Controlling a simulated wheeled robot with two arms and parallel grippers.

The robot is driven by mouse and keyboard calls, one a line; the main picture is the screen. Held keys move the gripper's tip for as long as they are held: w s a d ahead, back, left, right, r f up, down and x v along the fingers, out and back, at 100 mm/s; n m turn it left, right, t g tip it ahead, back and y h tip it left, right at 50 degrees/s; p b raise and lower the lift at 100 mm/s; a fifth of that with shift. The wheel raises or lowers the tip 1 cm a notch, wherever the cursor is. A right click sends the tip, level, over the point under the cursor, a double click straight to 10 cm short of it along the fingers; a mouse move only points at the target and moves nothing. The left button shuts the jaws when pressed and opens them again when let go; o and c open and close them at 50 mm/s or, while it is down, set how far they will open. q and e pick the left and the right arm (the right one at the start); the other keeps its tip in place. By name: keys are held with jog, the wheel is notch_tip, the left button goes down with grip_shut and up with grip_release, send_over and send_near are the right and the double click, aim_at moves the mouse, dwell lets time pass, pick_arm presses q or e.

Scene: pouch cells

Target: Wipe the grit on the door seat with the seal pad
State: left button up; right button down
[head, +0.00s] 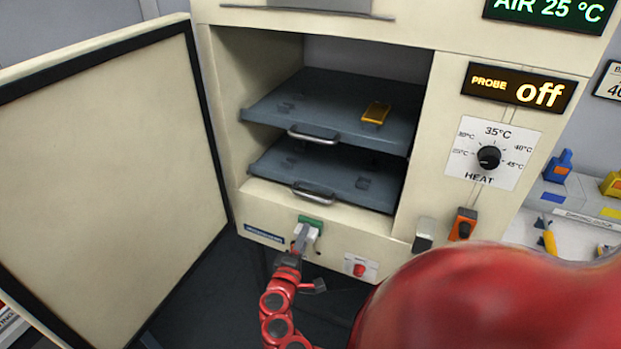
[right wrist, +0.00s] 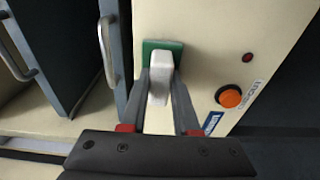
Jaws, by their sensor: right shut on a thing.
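The seal pad is a green pad (head: 310,221) with a pale handle, and it also shows in the right wrist view (right wrist: 160,86). My right gripper (head: 303,238) is shut on the handle, with a grey finger on each side in the right wrist view (right wrist: 162,80). The green face lies at the pale door seat (head: 355,222) below the chamber opening; I cannot tell whether it presses on it. I cannot make out any grit. My left gripper is not in view.
The cabinet door (head: 110,170) stands open at left. Two dark shelves (head: 330,95) with metal handles (head: 314,134) sit inside, the upper bearing a yellow pouch (head: 376,112). A red button (head: 359,269) is right of my gripper. A bench with coloured items (head: 558,165) stands at right.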

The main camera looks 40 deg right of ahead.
jog(key=shift+w+a+b, duration=0.25)
jog(key=shift+w+b, duration=0.05)
jog(key=shift+w, duration=0.3)
jog(key=shift+w+a+b, duration=0.2)
jog(key=shift+w+b, duration=0.05)
jog(key=shift+w, duration=0.35)
jog(key=w, duration=0.1)
jog(key=w+a+b, duration=0.1)
jog(key=w, duration=0.1)
jog(key=shift+a+f, duration=0.1)
jog(key=shift+w+a+b, duration=0.3)
jog(key=shift+w+b, duration=0.15)
jog(key=shift+w, duration=0.3)
jog(key=v, duration=0.6)
jog(key=shift+w+a+b, duration=0.2)
jog(key=shift+w+b, duration=0.1)
jog(key=shift+b, duration=0.1)
